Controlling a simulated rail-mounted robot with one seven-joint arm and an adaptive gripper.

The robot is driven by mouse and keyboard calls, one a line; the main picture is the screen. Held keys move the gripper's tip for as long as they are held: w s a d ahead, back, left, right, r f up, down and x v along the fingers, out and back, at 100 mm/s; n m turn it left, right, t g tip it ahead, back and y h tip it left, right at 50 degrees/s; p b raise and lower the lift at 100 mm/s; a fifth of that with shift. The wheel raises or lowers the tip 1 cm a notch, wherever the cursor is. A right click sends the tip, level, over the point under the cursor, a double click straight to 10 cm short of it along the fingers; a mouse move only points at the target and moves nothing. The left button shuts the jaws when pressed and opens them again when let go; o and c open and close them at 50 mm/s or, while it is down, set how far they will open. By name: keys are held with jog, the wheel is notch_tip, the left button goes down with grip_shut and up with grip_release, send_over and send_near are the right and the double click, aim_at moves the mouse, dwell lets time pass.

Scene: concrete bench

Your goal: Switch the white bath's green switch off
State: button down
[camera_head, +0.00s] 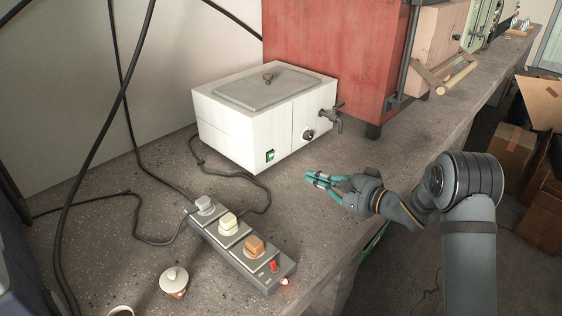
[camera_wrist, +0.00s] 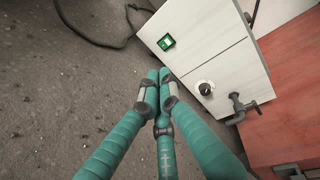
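The white bath (camera_head: 237,122) is a white box with a grey lid on the concrete bench. Its green switch (camera_head: 270,155) is low on the front face, left of a round dial (camera_head: 307,134). In the wrist view the switch (camera_wrist: 166,42) shows bright green in a dark frame, and the bath (camera_wrist: 215,65) fills the upper right. My gripper (camera_head: 313,180) is in front of the bath, apart from it. In the wrist view its teal fingers (camera_wrist: 159,76) meet at the tips with nothing visible between them. Which way the switch is tipped is too small to tell.
A grey power strip (camera_head: 240,245) with several plugs and a lit red light lies left of my gripper. A dark cable (camera_head: 240,175) runs beside the bath. A tap (camera_head: 332,118) juts from the bath near a red cabinet (camera_head: 330,45).

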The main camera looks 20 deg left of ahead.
jog(key=b, duration=0.1)
send_near(271, 158)
jog(key=x, duration=0.5)
jog(key=shift+f, duration=0.3)
jog(key=shift+w+a+r, duration=0.1)
jog(key=shift+w+a, duration=0.15)
jog(key=shift+a, duration=0.3)
